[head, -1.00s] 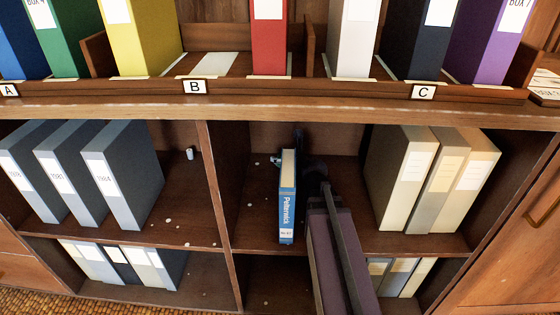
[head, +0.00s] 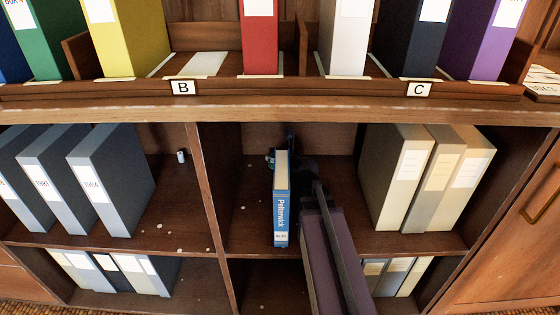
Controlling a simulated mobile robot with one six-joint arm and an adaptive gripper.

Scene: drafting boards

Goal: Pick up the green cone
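No green cone is visible in the head view. The only green thing is an upright green binder (head: 42,45) on the top shelf at the left. My gripper (head: 280,158) is in the middle compartment below, at the upper end of a blue book (head: 281,205) labelled "Pelterwick". One dark finger part shows left of the book and the rest of the gripper is right of and behind it. The book stands upright on the compartment floor or just above it. The book hides part of the fingers, so I cannot tell whether they grip it.
A wooden divider (head: 207,190) separates the compartments. Above, the top shelf holds a red binder (head: 260,40) and others. An empty pale slot (head: 208,64) lies above label B (head: 183,88).

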